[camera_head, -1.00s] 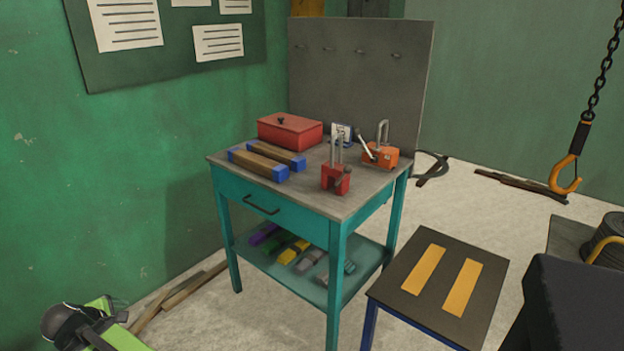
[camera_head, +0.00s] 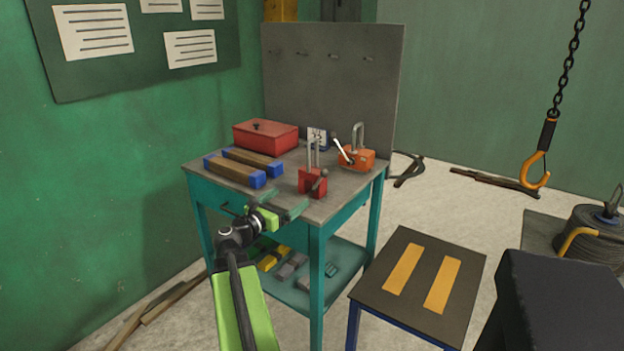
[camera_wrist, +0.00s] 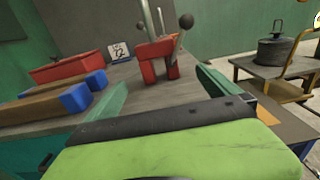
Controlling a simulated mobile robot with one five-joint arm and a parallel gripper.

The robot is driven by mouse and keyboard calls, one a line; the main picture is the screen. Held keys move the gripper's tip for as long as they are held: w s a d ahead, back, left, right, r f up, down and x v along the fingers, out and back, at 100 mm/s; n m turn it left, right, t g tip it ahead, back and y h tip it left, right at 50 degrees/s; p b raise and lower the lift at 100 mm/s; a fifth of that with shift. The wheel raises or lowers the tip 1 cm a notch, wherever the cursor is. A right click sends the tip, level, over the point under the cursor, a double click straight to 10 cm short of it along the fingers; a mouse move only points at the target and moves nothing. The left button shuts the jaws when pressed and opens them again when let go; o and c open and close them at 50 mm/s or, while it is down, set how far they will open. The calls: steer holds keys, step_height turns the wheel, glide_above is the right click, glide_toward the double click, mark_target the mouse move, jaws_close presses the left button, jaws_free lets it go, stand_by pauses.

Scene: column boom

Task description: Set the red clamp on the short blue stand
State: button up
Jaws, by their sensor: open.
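The red clamp (camera_head: 312,182) stands upright near the front right corner of the teal table's grey top (camera_head: 335,200). It also shows in the wrist view (camera_wrist: 157,62), straight ahead between my fingers and apart from them. My gripper (camera_head: 287,203) is open and empty at the table's front edge, short of the clamp. Its two green fingers show in the wrist view (camera_wrist: 165,100). The short blue stand (camera_head: 452,243) has a dark top with two yellow strips and blue legs. It stands on the floor right of the table, with nothing on it.
An orange clamp (camera_head: 357,160) stands behind the red one. Two wooden bars with blue ends (camera_head: 240,170) and a red box (camera_head: 265,136) lie left. A grey back panel (camera_head: 330,85) rises behind. A hook on a chain (camera_head: 537,168) hangs at right.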

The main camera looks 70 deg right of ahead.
mark_target(308, 173)
steer(key=x, duration=1.5)
steer(key=shift+w+d, duration=0.2)
steer(key=shift+w, duration=0.05)
steer(key=c, duration=2)
step_height(308, 173, up, 4)
steer(key=p, duration=0.4)
steer(key=s+a+r+p, duration=0.2)
steer(key=s+r+p, duration=0.5)
steer(key=s, duration=0.4)
steer(key=shift+s, duration=0.25)
